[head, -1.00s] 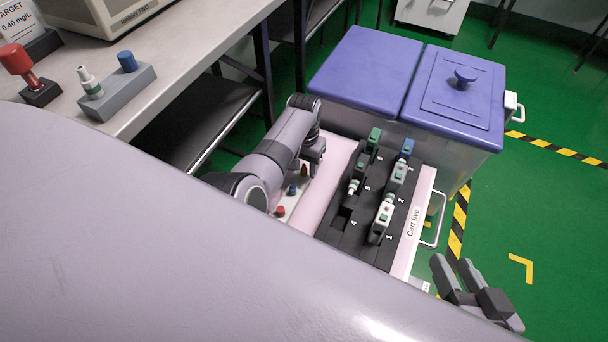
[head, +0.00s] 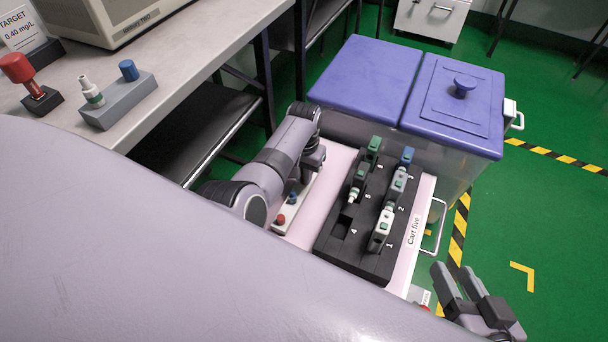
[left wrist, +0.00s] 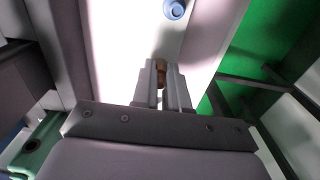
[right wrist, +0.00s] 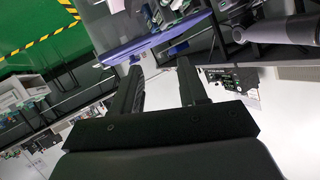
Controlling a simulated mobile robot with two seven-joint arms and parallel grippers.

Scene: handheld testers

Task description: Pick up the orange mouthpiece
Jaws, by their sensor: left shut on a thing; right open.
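The orange mouthpiece shows brownish between the fingers of my left gripper (left wrist: 160,85) in the left wrist view, where the mouthpiece (left wrist: 160,66) sits at the fingertips. The fingers are shut on it. In the head view my left gripper (head: 309,174) points down at the far end of a pale strip on the cart, and it hides the mouthpiece there. A blue mouthpiece (head: 292,199) and a red one (head: 281,219) stand in the same row. My right gripper (head: 452,272) is open and empty, right of the cart; it also shows in the right wrist view (right wrist: 158,68).
A black numbered tray (head: 338,243) with several handheld testers stands beside the left gripper; slot 4 looks empty. Blue-lidded bins (head: 370,75) stand behind the cart (head: 410,262). A bench (head: 170,52) at left holds a grey stand (head: 122,103) and a red-topped stamp (head: 18,68).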

